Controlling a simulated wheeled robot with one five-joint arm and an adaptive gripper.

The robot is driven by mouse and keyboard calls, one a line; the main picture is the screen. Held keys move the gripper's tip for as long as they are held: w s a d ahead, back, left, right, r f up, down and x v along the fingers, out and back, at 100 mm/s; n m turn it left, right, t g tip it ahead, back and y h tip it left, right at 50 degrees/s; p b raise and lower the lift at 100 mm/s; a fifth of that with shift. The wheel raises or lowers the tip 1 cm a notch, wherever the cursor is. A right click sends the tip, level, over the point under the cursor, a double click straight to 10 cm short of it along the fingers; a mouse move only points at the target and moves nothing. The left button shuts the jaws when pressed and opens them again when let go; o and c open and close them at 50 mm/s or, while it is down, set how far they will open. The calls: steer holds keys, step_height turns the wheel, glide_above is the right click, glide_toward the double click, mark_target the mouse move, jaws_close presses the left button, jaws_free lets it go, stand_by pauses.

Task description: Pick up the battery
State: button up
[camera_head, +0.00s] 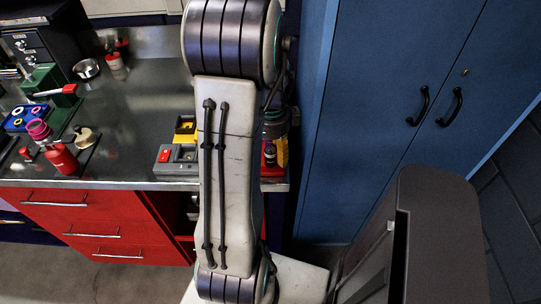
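I cannot be sure which thing is the battery. A small yellow and black block (185,128) on the bench may be it, partly hidden by my arm. It is at the bench's right part, just behind a grey box with a red patch (166,156). I cannot tell if the block touches the box. My arm stands upright across the middle of the view and hides part of the bench. My gripper is out of view.
The metal bench (130,120) holds a red bottle (62,158), a metal bowl (87,68) and a green stand (48,85) at left. A dark container (275,125) stands right of my arm. Blue cabinets (390,90) close off the right side. Red drawers (90,215) are below the bench.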

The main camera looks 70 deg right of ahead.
jaws_close()
stand_by(0.4)
steer(key=shift+r, duration=0.15)
